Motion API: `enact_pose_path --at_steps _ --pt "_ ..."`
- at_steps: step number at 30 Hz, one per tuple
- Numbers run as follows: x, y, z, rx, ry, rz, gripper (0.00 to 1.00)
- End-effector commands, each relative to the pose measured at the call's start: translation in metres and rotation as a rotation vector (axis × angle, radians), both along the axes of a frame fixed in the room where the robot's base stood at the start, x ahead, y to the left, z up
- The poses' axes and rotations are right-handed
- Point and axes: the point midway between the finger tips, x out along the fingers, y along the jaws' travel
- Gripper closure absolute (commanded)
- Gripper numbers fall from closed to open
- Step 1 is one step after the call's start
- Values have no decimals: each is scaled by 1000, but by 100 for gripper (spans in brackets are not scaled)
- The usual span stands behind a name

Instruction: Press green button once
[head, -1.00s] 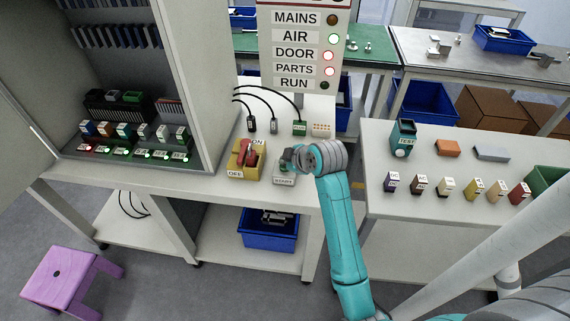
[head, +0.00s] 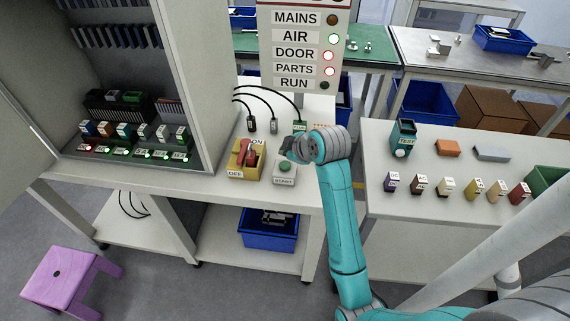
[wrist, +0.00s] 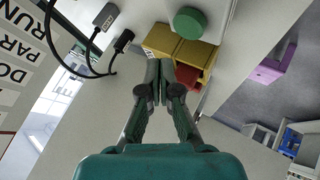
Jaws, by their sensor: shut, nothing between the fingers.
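The green button (head: 286,166) sits on a pale box labelled START at the front of the workbench. It also shows near the top of the wrist view (wrist: 189,22), as a round green cap. My gripper (head: 286,150) is above and just behind the button in the head view, apart from it. In the wrist view my gripper's fingers (wrist: 160,70) are together and empty, and the button lies beyond their tips. Whether the cap is pressed in cannot be told.
A yellow box (head: 240,172) with a red handle and ON and OFF labels stands just left of the button. Cables and connectors (head: 252,124) lie behind. A status panel (head: 300,50) stands at the back. An open cabinet (head: 180,70) is on the left.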

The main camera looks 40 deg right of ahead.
Motion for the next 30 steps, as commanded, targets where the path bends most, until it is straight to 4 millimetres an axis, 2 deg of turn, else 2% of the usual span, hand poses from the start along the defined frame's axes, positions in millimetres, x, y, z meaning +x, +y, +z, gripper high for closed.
enact_pose_path --at_steps 9,30 --pt "0 0 24 0 -1 -1 100" --pt "0 0 25 1 0 0 100"
